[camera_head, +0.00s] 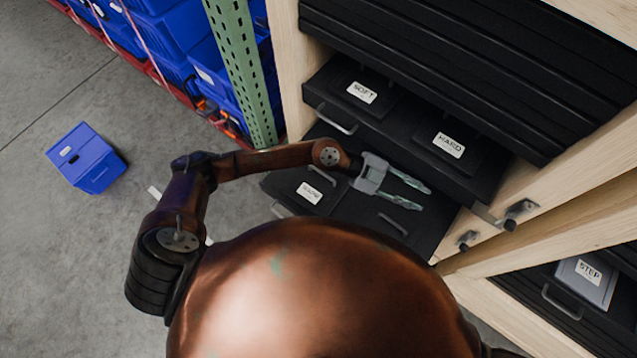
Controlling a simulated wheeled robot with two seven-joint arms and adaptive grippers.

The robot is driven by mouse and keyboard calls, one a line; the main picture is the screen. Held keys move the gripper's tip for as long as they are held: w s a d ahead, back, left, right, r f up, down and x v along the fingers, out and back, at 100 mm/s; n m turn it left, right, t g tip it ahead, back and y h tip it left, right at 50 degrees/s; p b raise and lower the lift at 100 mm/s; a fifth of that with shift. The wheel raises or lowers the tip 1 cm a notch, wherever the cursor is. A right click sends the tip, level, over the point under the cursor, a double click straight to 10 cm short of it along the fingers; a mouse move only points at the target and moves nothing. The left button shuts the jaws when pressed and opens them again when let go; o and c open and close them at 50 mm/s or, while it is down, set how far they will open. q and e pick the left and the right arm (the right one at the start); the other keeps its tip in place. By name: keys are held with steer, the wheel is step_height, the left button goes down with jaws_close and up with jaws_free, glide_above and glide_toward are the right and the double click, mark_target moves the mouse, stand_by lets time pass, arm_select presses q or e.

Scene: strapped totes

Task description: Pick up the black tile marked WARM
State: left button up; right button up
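No label that I can read clearly as WARM shows. In the head view a black tile (296,181) with a small white label (310,192) lies at the left of the lower pulled-out black drawer (352,212); its lettering is too small to read surely. My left gripper (415,196) reaches in from the left over this drawer, to the right of that tile. Its two fingers are apart with nothing between them. Part of the drawer is hidden under the gripper and arm. My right gripper is out of view.
The upper drawer holds black tiles marked SOFT (361,92) and HARD (449,145). A grey tile marked STEP (587,271) sits in another drawer at right. Wooden uprights (288,70) frame the drawers. A blue tote (86,158) stands on the floor; more blue totes stand behind a green post (240,70).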

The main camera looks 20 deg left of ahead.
arm_select(q)
steer(key=a+f+g+y, duration=0.1)
steer(key=a+f+y, duration=0.35)
steer(key=f, duration=0.35)
steer(key=n+t+y, duration=0.1)
steer(key=n+y, duration=0.1)
steer(key=y, duration=0.8)
glide_above(323, 173)
steer(key=d, duration=0.1)
steer(key=shift+h, duration=0.25)
step_height(323, 173, down, 8)
steer(key=shift+f, duration=0.1)
steer(key=shift+a+f, duration=0.25)
steer(key=shift+f, duration=0.95)
steer(key=f, duration=0.5)
steer(key=shift+a+f, duration=0.15)
steer(key=shift+a, duration=0.25)
steer(key=shift+c, duration=0.7)
jaws_close()
